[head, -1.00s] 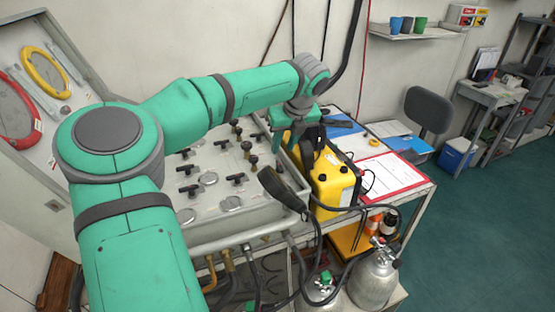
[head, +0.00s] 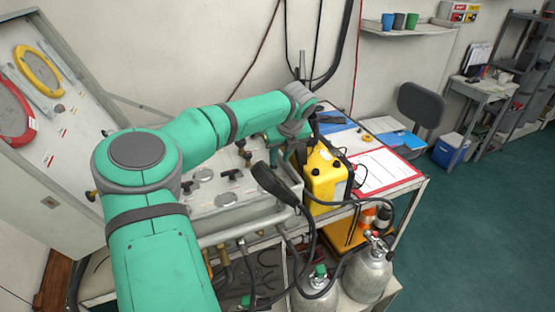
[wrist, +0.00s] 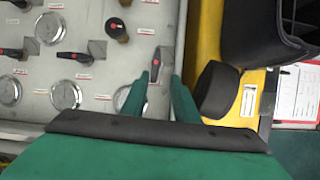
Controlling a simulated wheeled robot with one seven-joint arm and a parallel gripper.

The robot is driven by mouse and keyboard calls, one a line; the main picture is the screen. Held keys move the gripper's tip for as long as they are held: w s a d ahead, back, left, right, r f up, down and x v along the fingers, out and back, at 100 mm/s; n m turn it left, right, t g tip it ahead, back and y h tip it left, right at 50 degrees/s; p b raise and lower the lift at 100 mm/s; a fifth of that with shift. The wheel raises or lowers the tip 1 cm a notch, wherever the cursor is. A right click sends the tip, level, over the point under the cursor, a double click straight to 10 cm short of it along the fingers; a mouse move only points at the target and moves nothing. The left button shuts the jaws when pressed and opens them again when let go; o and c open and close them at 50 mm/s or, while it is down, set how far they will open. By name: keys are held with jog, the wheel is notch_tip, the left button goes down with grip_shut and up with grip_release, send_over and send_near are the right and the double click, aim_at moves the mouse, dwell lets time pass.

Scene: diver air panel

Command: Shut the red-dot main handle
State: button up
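A black handle with a red dot (wrist: 155,65) stands on the grey panel (wrist: 105,104) near its right edge in the wrist view. It points lengthwise away from my gripper. My gripper (wrist: 160,78) is open, with its green fingertips on either side of this handle. I cannot tell whether either finger touches it. Other black handles with red dots sit to the left, one at the middle left (wrist: 76,56) and one at the far left (wrist: 13,53), both lying crosswise. In the head view, my gripper (head: 287,154) is low over the panel's right side, and my arm hides much of the panel.
A yellow case (head: 326,181) with a dark round part (wrist: 216,88) stands close right of the panel. A black handset (head: 275,187) and hoses hang at the panel's front edge. Gas cylinders (head: 367,273) stand below. Red and yellow rings (head: 38,70) hang on the open lid.

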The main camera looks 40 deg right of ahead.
jog(key=shift+w+a+f, duration=0.75)
jog(key=shift+f, duration=0.15)
grip_shut()
grip_release()
jog(key=shift+a, duration=0.15)
jog(key=shift+r, duration=0.1)
jog(key=shift+s+r, duration=0.15)
jog(key=shift+r, duration=0.3)
jog(key=d+v, duration=0.1)
jog(key=v, duration=1)
jog(key=shift+s+d+r, duration=0.2)
jog(key=shift+s+d, duration=0.15)
jog(key=shift+s, duration=0.15)
